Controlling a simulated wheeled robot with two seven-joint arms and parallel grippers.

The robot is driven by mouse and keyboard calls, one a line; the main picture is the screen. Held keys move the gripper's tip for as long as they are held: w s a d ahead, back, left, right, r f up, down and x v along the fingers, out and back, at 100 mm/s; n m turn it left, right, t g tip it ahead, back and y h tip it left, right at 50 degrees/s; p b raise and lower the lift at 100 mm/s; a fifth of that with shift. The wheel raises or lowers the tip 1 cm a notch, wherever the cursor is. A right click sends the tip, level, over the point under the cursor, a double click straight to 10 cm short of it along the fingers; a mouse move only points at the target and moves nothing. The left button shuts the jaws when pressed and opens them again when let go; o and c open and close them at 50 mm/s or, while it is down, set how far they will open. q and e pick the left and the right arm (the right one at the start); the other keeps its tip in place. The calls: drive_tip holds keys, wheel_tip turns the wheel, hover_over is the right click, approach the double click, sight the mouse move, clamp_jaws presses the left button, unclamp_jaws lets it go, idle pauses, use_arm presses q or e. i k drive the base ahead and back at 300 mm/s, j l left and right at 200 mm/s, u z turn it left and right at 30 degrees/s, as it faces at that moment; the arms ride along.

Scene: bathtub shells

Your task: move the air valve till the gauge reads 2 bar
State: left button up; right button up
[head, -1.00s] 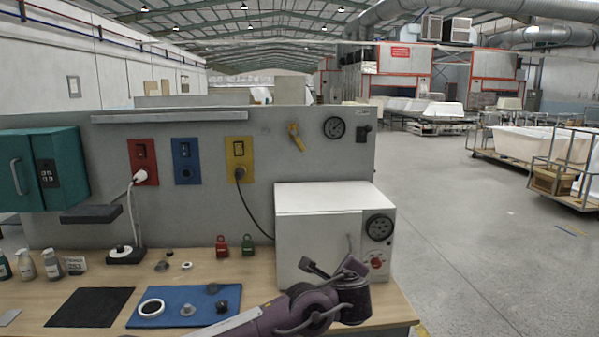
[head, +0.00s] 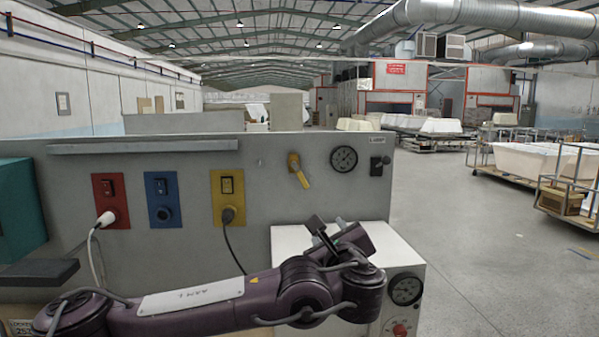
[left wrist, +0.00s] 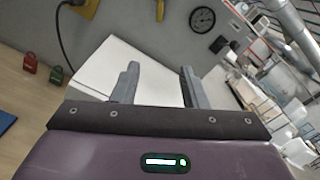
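The air valve (head: 299,170) has a yellow lever on the grey panel, slanting down to the right. It also shows at the top of the left wrist view (left wrist: 160,9). The round dark gauge (head: 344,159) is on the panel just right of it, and it shows in the left wrist view too (left wrist: 203,20); its reading is too small to tell. My left gripper (head: 328,225) is below the valve and gauge, in front of the panel and apart from both. Its two fingers (left wrist: 158,80) stand apart with nothing between them. My right gripper is not in view.
A white box (head: 290,240) with its own dial (head: 405,289) and red knob stands below the gauge, behind my left gripper. Red, blue and yellow socket plates (head: 227,198) are left of the valve. A black switch (head: 379,165) is right of the gauge.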

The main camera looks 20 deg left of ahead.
sight(298, 173)
drive_tip(key=i+j, duration=0.3)
drive_tip(key=i, duration=0.2)
drive_tip(key=i+j, duration=0.3)
drive_tip(key=i, duration=0.2)
